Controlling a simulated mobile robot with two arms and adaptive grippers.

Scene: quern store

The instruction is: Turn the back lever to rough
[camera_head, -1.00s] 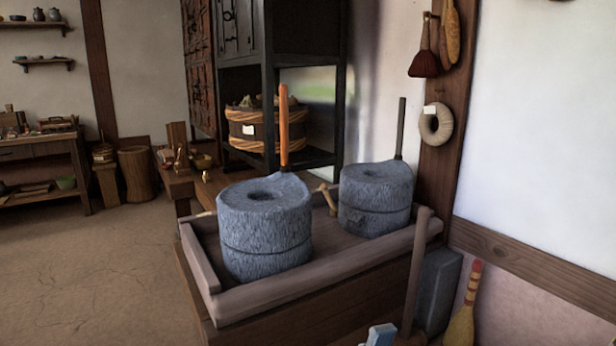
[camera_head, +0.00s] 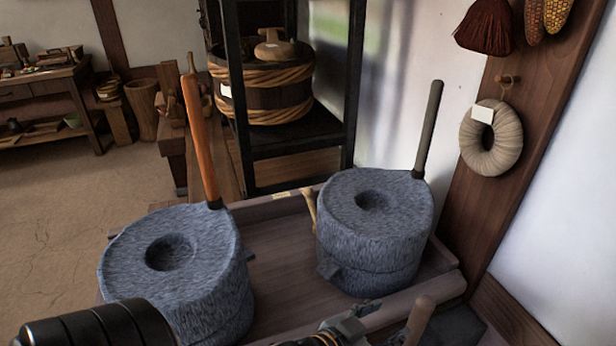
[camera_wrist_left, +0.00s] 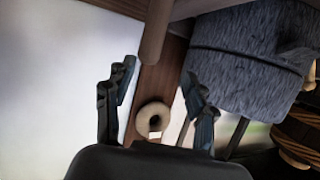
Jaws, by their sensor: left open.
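A small light wooden lever (camera_head: 310,211) stands at the back rim of the wooden tray (camera_head: 280,236), between two grey stone querns. A pale label (camera_head: 285,195) lies on the rim left of it; its writing is too small to read. My left gripper (camera_head: 343,328) shows partly at the bottom edge, in front of the right quern (camera_head: 375,225) and apart from the lever. In the left wrist view my left gripper (camera_wrist_left: 158,72) is open, with nothing between its fingers. My right gripper is out of view.
The left quern (camera_head: 185,270) has a tall orange handle (camera_head: 200,140); the right one has a dark handle (camera_head: 429,130). A wooden post (camera_head: 420,318) rises at the tray's front right. Behind stand a black rack (camera_head: 300,145) and a roped tub (camera_head: 265,95).

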